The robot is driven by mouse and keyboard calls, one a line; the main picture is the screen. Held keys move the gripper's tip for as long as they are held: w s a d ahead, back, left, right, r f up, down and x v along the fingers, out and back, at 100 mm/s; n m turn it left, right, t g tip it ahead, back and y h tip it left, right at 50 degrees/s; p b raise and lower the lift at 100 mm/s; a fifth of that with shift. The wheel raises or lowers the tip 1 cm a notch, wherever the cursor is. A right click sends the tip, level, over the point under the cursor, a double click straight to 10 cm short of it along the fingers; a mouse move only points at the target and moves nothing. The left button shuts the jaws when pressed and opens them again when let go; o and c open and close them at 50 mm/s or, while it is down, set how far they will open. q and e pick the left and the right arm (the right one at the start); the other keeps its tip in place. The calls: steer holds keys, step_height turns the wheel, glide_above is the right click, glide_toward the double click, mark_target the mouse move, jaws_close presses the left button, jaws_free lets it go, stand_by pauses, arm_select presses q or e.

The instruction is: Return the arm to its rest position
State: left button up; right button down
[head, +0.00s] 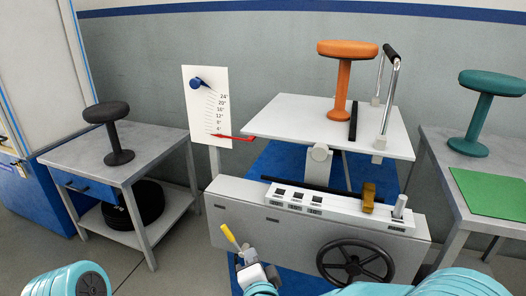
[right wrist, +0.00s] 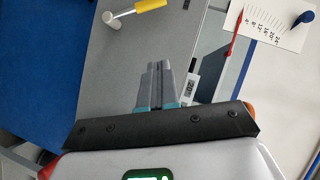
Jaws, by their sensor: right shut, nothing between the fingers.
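My right gripper (head: 250,258) is low in the middle of the head view, in front of the grey machine's front panel. In the right wrist view my right gripper (right wrist: 156,68) has its two grey fingers together with nothing between them. A lever with a yellow handle (head: 229,234) stands by the gripper at the panel's lower left. Its yellow handle (right wrist: 150,5) shows at the top of the wrist view, apart from the fingertips. Teal links of my arms fill the lower corners of the head view. My left gripper is not in view.
The machine's panel (head: 225,215) carries a black handwheel (head: 356,262). Above it, an orange stool (head: 346,50) stands on a white tilted plate (head: 275,122) beside a scale board (head: 195,75). Side tables hold a black stool (head: 107,112) and a teal stool (head: 490,82).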

steer(key=w+d+f+m+g+h, duration=0.1)
steer(key=d+f+m+g+h, duration=0.15)
steer(key=d+f, duration=1.1)
steer(key=s+d+f+n+g, duration=0.2)
steer(key=s+d+f+g, duration=0.15)
steer(key=s+f, duration=0.4)
steer(key=s+d+f+n+g, duration=0.3)
steer(key=s+f+g, duration=0.1)
steer(key=s+f, duration=0.35)
steer(key=s+a+f+n+g+y, duration=0.1)
steer(key=s+a+n+g+y, duration=0.15)
steer(key=s, duration=0.25)
steer(key=s+a+f+n+g+y, duration=0.1)
steer(key=s+a+f+n+g, duration=0.15)
steer(key=s, duration=0.25)
step_height(320, 180, up, 28)
steer(key=n+p, duration=0.2)
steer(key=p, duration=2.4)
steer(key=shift+s+d+t+p, duration=0.3)
steer(key=shift+s+d+p, duration=0.1)
steer(key=shift+d, duration=0.05)
steer(key=shift+w+f, duration=0.1)
steer(key=shift+f, duration=0.1)
